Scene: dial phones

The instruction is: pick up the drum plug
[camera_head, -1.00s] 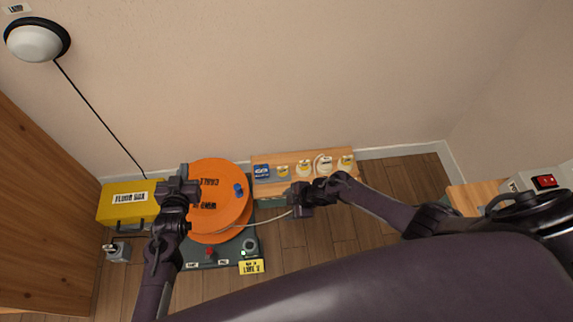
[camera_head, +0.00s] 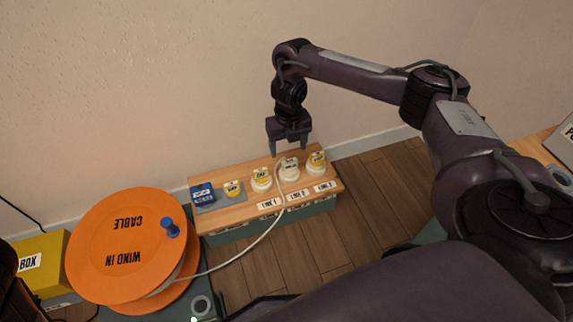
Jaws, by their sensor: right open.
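The drum plug (camera_head: 289,172) is a white plug with a small label, seated in the middle of the row on the wooden-topped shelf (camera_head: 236,211), behind the LINE 2 label. A white cable (camera_head: 250,246) runs from it to the orange cable drum (camera_head: 128,262) at the left. My right gripper (camera_head: 289,149) is open, with its fingers pointing down just above and behind the plug in the picture. It holds nothing; whether a fingertip touches the plug I cannot tell. My left gripper is not clearly in view; only a dark part shows at the lower left edge.
A blue block (camera_head: 203,196) sits at the shelf's left end. The wall rises close behind. A yellow box (camera_head: 42,262) stands at far left.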

